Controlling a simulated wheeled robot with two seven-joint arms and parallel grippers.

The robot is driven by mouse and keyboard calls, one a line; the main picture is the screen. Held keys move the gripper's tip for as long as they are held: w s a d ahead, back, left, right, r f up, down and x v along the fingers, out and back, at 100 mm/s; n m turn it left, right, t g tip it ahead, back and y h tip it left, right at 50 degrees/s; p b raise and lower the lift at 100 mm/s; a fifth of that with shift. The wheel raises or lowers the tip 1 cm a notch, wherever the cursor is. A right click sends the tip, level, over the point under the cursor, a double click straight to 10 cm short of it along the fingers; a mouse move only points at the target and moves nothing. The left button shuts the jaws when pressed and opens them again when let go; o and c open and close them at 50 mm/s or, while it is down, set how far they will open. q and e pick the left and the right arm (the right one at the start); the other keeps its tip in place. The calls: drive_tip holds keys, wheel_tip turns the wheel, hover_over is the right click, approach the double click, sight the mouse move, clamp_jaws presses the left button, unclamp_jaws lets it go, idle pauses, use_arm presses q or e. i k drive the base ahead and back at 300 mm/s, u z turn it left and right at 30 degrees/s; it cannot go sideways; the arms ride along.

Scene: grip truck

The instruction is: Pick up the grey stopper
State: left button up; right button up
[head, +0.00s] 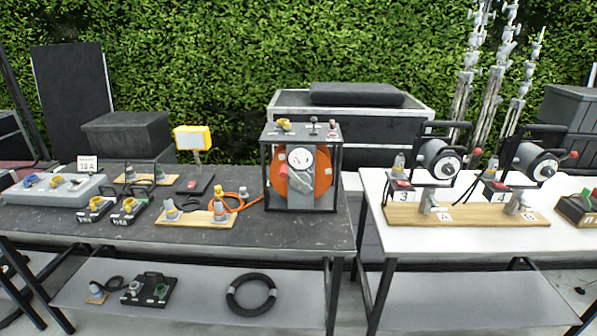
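I cannot tell for sure which thing is the grey stopper. A small grey plug-like piece (171,209) stands on the left end of a wooden board (190,219) on the dark table. Other grey parts, the clamps (427,201), stand on a longer wooden board on the white table. Neither of my grippers is in view.
The dark table (290,232) also holds a framed orange cable reel (320,178), a yellow lamp (194,138) and a grey power box (50,190). A gap separates it from the white table (450,240). A lower shelf (200,300) holds a black cable ring (251,294).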

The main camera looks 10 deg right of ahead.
sight(244, 195)
drive_tip(key=u, duration=1.65)
drive_tip(key=i, duration=1.45)
drive_tip(key=z, duration=3.35)
